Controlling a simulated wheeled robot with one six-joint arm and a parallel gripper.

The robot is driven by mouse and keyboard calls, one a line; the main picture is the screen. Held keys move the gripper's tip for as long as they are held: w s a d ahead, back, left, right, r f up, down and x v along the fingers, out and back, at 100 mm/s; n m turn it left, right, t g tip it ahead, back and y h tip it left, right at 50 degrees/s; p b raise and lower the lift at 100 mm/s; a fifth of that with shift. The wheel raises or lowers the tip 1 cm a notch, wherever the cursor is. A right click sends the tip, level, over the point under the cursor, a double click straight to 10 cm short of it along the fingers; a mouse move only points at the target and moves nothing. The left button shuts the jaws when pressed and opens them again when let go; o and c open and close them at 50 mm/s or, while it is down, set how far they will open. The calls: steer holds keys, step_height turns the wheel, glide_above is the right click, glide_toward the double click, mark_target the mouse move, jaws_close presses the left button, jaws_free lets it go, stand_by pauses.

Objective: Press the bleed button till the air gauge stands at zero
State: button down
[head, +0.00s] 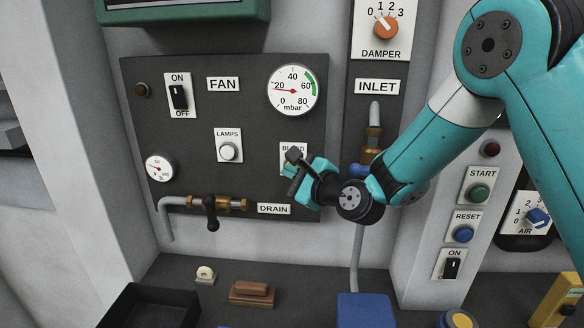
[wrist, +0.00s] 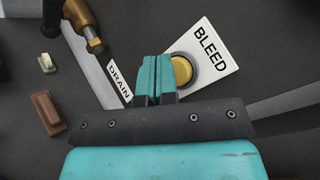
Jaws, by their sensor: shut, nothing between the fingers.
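The bleed button (wrist: 181,70) is a yellow round cap in a dark collar on the white BLEED plate (wrist: 213,50). In the head view my gripper hides the button and most of the plate (head: 287,150). My gripper (wrist: 156,68) is shut and empty. In the wrist view its fingertips overlap the button's left edge; I cannot tell whether they touch it. In the head view my gripper (head: 298,178) is in front of the panel. A large round mbar gauge (head: 293,90) has its red needle near 20. No gauge is labelled air.
The panel also holds a FAN switch (head: 178,95), a LAMPS button (head: 229,150), a small gauge (head: 160,167) and a DRAIN valve (head: 211,210). The INLET pipe (head: 375,115) is close to my gripper. A black tray (head: 150,306) is below left.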

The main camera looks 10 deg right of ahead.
steer(key=shift+w+d, duration=0.1)
steer(key=shift+w, duration=0.4)
stand_by(0.8)
steer(key=shift+s, duration=0.9)
steer(key=s, duration=0.2)
steer(key=s+a, duration=0.1)
steer(key=s, duration=0.2)
steer(key=shift+a, duration=0.15)
stand_by(0.6)
